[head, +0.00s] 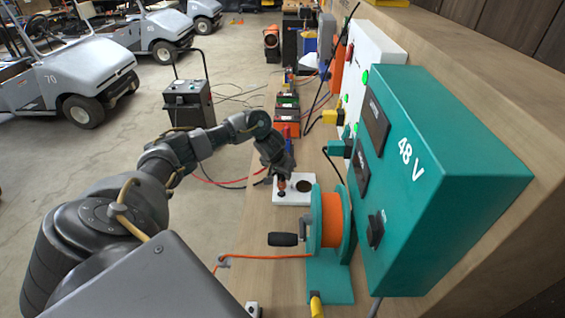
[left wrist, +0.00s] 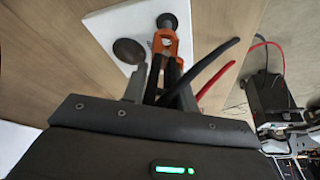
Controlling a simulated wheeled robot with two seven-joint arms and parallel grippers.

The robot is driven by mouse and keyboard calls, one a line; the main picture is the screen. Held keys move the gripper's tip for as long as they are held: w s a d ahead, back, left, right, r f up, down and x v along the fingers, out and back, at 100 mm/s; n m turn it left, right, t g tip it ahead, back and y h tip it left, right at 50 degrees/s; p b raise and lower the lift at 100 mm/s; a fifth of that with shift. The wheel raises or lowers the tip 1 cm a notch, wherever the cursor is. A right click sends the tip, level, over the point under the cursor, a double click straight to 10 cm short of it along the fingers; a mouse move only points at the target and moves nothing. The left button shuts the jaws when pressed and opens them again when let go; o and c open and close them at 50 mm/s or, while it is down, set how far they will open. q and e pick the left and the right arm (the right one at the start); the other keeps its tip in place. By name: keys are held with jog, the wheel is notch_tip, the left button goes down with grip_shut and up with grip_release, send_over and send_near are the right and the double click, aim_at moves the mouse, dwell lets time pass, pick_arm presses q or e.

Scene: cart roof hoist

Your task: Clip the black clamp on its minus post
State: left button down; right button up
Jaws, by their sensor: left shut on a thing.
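My left gripper (head: 280,174) reaches down over a white plate (head: 293,201) on the bench. In the left wrist view its fingers (left wrist: 158,88) are shut on the black handles of the clamp (left wrist: 166,55), which has copper-orange jaws. The jaw tips point at a dark round post (left wrist: 167,20) on the white plate (left wrist: 107,22) and look right at it. I cannot tell whether they grip it. A flat dark disc (left wrist: 128,51) sits beside the post; it also shows in the head view (head: 303,186). My right gripper is not in view.
A teal reel with orange cord (head: 332,220) and a teal 48 V box (head: 440,170) stand close to the plate. Batteries (head: 287,108) line the bench beyond. Black (left wrist: 210,68) and red (left wrist: 220,80) cables trail beside the gripper. A wheeled charger (head: 188,103) stands on the floor.

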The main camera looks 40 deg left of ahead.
aim_at(282, 179)
pick_arm(q)
jog(key=shift+f+b, duration=0.4)
jog(key=shift+f, duration=1.2)
jog(key=c, duration=1)
grip_release()
jog(key=p+v, duration=0.1)
jog(key=v, duration=0.9)
jog(key=shift+s+r, duration=0.2)
jog(key=shift+r, duration=0.2)
jog(key=shift+w, duration=0.1)
